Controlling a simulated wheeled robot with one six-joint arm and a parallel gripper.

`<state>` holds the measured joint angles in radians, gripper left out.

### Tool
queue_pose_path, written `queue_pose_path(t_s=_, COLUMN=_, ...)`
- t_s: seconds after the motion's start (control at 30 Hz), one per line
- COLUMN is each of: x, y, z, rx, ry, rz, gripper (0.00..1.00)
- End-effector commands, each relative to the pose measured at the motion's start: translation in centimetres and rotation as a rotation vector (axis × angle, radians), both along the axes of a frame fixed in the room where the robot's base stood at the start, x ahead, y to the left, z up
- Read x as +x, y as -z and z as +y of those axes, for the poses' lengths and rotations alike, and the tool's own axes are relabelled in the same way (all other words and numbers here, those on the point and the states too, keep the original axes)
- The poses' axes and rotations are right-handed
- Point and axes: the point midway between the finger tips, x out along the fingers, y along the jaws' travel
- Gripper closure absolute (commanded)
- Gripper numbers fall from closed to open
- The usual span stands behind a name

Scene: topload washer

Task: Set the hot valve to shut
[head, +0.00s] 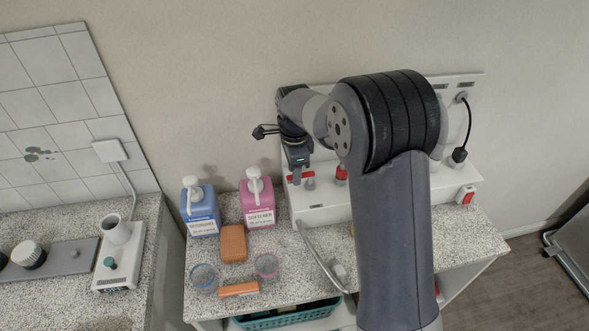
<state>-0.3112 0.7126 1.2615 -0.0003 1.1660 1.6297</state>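Two red valve parts show on the white panel behind the counter. The left one is a red lever (305,175) lying roughly across, above a grey fitting. The right red valve part (341,173) is partly hidden by my arm. I cannot read which one is the hot valve. My gripper (295,174) points down at the left red lever, at its left part. It overlaps the lever in this view, and I cannot tell whether it touches. The fingers are too small and dark to tell open from shut.
A blue detergent jug (202,212) and a pink softener jug (258,205) stand left of the panel. A red switch (466,196) and plugged cord (467,125) are at right.

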Motion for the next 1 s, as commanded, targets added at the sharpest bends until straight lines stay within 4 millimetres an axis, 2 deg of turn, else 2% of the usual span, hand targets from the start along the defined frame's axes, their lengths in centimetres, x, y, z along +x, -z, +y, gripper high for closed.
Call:
queue_pose_path(t_s=0.27, x=0.0, y=-0.5, z=0.0, rx=0.000, ry=0.000, rz=-0.001, gripper=0.64)
queue_pose_path(t_s=0.37, x=0.0, y=-1.7, z=0.0, rx=0.000, ry=0.000, rz=-0.002, gripper=0.64)
queue_pose_path(t_s=0.7, x=0.0, y=-8.4, z=0.0, rx=0.001, ry=0.000, rz=-0.003, gripper=0.64)
queue_pose_path(t_s=0.83, x=0.0, y=-10.0, z=0.0, rx=0.000, ry=0.000, rz=-0.002, gripper=0.64)
queue_pose_path(t_s=1.0, x=0.0, y=-10.8, z=0.0, rx=0.000, ry=0.000, rz=0.000, gripper=0.64)
